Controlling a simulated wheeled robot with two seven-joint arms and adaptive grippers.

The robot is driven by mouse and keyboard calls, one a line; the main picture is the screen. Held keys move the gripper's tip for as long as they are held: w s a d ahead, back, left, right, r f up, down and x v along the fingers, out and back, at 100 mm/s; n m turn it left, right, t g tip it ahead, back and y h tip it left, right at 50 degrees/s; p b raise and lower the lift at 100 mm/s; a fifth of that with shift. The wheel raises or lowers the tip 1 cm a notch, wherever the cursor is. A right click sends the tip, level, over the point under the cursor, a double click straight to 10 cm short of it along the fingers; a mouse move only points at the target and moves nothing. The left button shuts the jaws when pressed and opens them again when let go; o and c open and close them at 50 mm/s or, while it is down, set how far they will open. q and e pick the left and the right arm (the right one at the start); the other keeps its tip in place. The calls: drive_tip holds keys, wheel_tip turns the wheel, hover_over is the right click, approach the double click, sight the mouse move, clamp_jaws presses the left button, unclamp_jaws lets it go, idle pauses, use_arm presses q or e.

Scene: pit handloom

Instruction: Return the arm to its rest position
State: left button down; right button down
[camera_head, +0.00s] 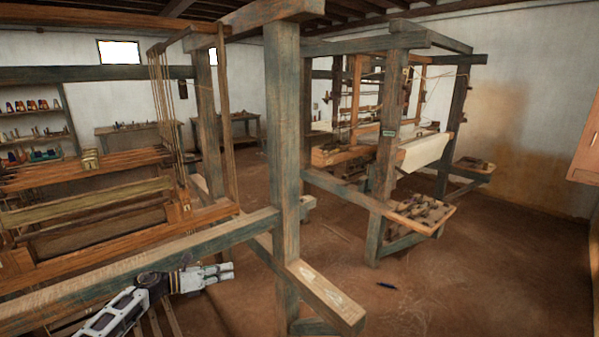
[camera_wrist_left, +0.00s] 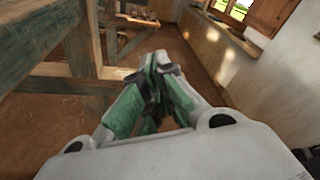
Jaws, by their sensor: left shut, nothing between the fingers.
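My left arm comes in from the lower left in the head view. Its left gripper (camera_head: 222,273) is shut and empty, pointing right, low beside the near loom's beam and left of its thick upright post. In the left wrist view the left gripper (camera_wrist_left: 155,75) shows with its green-padded fingers together and nothing between them. The near wooden loom (camera_head: 285,130) fills the left and middle of the head view. My right gripper is in neither view.
A short plank (camera_head: 325,290) juts from the post's foot. A second loom (camera_head: 385,150) stands behind, with a side tray (camera_head: 425,212) of small items. A dark blue object (camera_head: 387,286) lies on the brown floor. The floor at right is clear. Shelves (camera_head: 35,125) stand far left.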

use_arm(q)
drive_tip(key=s+a+f+n+t+y, duration=0.2)
drive_tip(key=f+n+y, duration=0.1)
drive_tip(key=f+n, duration=0.55)
drive_tip(key=s+a+f+n+t+y, duration=0.1)
drive_tip(key=s+a+f+n+y, duration=0.3)
drive_tip(key=f, duration=0.7)
drive_tip(key=s+f+n+t+y, duration=0.1)
drive_tip(key=f+n+t, duration=0.1)
drive_tip(key=f+n, duration=0.7)
drive_tip(key=s+a+f+n+g+y, duration=0.3)
drive_tip(key=s+f+n, duration=0.5)
drive_tip(key=s+f, duration=1.05)
drive_tip(key=s+d+f+n+g+y, duration=0.1)
drive_tip(key=s+f, duration=0.4)
drive_tip(key=s, duration=0.7)
drive_tip(key=s+d+f+n+g+y, duration=0.1)
drive_tip(key=s+d+f+n+g, duration=0.2)
drive_tip(key=s, duration=1)
drive_tip(key=s+d+f+n+g, duration=0.3)
drive_tip(key=s+f+n+g, duration=0.2)
drive_tip(key=s+f, duration=0.3)
drive_tip(key=s+n, duration=0.1)
drive_tip(key=s, duration=0.3)
drive_tip(key=shift+s+f+y, duration=0.15)
drive_tip(key=shift+s+y, duration=0.25)
